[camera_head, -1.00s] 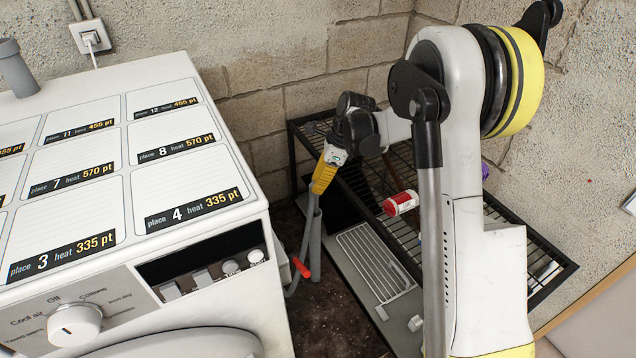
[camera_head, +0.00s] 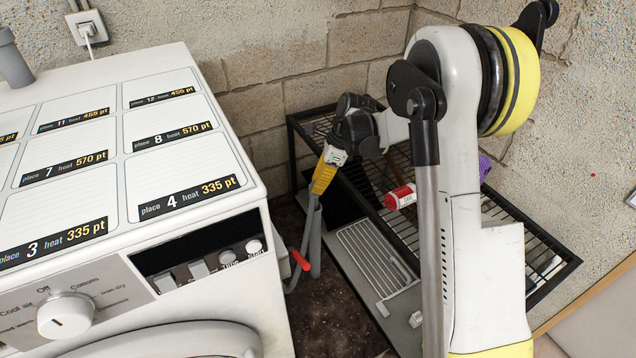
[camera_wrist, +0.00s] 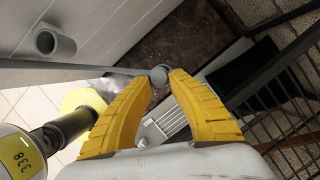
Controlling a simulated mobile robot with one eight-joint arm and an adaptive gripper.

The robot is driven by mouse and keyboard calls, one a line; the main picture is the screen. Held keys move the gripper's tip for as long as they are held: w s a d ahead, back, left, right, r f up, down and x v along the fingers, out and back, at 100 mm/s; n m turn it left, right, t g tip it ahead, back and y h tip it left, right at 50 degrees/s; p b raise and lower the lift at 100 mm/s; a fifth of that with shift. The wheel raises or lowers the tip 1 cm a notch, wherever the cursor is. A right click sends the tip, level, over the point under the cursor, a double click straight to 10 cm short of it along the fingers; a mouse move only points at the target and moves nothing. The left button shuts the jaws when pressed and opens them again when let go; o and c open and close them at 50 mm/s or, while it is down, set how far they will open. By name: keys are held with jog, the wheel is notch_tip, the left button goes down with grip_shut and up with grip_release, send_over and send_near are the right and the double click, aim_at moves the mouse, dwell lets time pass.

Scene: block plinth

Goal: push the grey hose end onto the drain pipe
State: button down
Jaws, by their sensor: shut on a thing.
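My gripper (camera_head: 319,190) has yellow fingers and points down beside the white machine's right side. It is shut on the grey hose (camera_head: 315,240), which hangs below the fingertips. In the wrist view, my gripper (camera_wrist: 160,78) has its fingertips against a small round grey end (camera_wrist: 159,75). An open-mouthed grey tube (camera_wrist: 52,41) shows at the upper left of the wrist view, apart from the fingers; it looks like the drain pipe. A grey pipe stub (camera_head: 14,66) stands at the machine's back left in the head view. I cannot tell whether these are the same pipe.
The white machine (camera_head: 260,180) fills the left, its top marked with numbered places. A red piece (camera_head: 300,261) is beside the hose. A black wire rack (camera_head: 515,235) with a red-and-white container (camera_head: 400,197) stands right. A plug (camera_head: 88,30) is on the wall.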

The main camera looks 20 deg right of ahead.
jog(key=shift+f+b, duration=0.95)
jog(key=shift+f, duration=0.45)
jog(key=c, duration=0.7)
grip_release()
jog(key=shift+r, duration=0.1)
jog(key=shift+r+p, duration=1.6)
jog(key=shift+r, duration=0.85)
